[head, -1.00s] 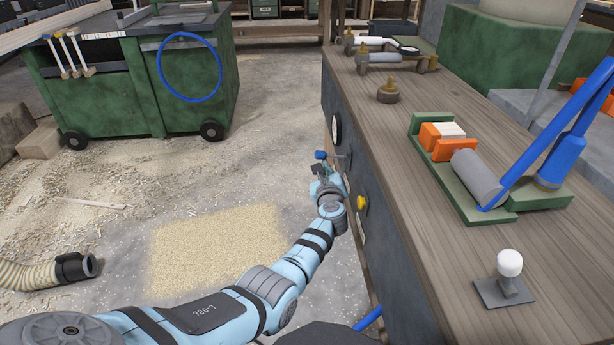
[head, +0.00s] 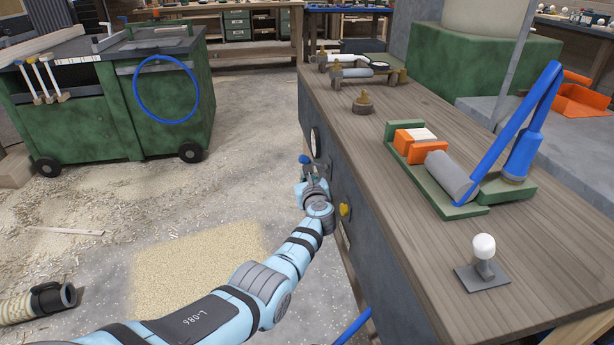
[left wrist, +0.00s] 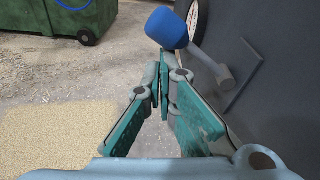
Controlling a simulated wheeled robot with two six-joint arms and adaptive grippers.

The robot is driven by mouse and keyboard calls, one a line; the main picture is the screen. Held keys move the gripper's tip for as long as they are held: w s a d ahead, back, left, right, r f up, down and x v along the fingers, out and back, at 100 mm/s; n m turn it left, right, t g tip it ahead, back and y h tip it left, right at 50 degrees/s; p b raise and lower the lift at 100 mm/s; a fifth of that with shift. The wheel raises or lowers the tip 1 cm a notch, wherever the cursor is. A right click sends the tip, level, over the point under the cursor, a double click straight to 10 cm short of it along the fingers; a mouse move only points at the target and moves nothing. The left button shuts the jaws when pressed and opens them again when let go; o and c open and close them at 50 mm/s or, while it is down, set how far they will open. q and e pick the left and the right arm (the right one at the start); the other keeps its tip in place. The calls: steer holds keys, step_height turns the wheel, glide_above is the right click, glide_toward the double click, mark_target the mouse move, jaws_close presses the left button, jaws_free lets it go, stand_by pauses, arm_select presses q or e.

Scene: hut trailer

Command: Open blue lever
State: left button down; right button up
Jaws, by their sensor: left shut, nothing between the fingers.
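The blue lever has a round blue knob (left wrist: 167,28) on a grey rod (left wrist: 206,63). Its rod is fixed to a plate on the dark side panel of the bench. In the head view the blue knob (head: 304,159) sticks out to the left from the panel. My left gripper (left wrist: 165,78) is shut and empty, its fingertips just below the knob in the wrist view. I cannot tell whether they touch it. In the head view my left gripper (head: 314,180) is beside the panel and partly hides the lever. My right gripper is not in view.
A white round gauge (head: 315,142) and a yellow knob (head: 344,210) are on the same panel. The wooden bench top (head: 400,215) overhangs on the right. A green wheeled cart (head: 110,110) stands at the back left. Floor left of the panel is open, with shavings.

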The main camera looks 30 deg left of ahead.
arm_select(q)
steer(key=shift+s+d, duration=0.1)
steer(key=v, duration=0.7)
steer(key=shift+s+d, duration=0.1)
